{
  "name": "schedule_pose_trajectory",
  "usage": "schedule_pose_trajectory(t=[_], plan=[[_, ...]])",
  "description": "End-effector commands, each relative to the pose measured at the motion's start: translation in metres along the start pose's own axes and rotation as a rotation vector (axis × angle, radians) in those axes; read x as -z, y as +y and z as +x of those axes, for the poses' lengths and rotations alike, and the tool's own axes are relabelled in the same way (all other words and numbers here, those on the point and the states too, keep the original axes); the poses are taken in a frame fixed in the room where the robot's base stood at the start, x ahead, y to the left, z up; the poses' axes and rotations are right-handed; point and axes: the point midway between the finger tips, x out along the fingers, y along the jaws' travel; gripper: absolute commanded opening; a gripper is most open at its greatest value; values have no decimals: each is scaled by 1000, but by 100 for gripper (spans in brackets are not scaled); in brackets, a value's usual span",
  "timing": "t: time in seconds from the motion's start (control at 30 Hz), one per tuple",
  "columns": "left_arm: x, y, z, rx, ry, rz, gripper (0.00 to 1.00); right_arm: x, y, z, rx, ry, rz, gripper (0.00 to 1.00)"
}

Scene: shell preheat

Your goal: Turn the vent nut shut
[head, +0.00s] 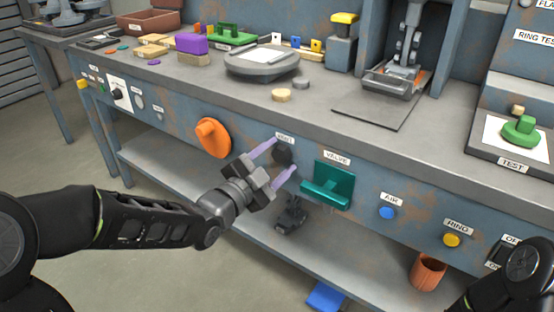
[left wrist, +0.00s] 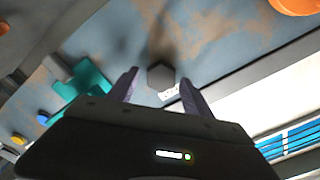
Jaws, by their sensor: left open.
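The vent nut (head: 283,156) is a dark hexagonal knob on the blue-grey front panel, under a small white label (head: 285,137). In the left wrist view the nut (left wrist: 160,76) shows between and just beyond my fingertips. My left gripper (head: 283,158) is open, with its two purple fingers on either side of the nut in the head view. I cannot tell whether the fingers touch it. My left gripper also shows in the left wrist view (left wrist: 160,85). My right gripper is not in view; only a part of my right arm shows at the lower right.
An orange knob (head: 212,137) is left of the nut and a teal valve handle (head: 328,186) is close on its right. A blue AIR button (head: 388,213) and a yellow RING button (head: 452,240) are farther right. The workbench top (head: 330,75) juts above the panel.

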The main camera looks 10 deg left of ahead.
Motion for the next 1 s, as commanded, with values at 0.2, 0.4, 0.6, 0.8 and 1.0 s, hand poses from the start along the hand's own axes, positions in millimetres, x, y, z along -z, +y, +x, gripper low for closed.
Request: schedule_pose_trajectory(t=[0.2, 0.4, 0.6, 0.8, 1.0], plan=[[0, 0, 1, 0, 0, 0, 59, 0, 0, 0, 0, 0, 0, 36], [0, 0, 0, 0, 0, 0, 44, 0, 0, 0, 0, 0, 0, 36], [0, 0, 0, 0, 0, 0, 28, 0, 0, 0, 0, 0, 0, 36], [0, 0, 0, 0, 0, 0, 11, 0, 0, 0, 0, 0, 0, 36], [0, 0, 0, 0, 0, 0, 0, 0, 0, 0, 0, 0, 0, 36]])
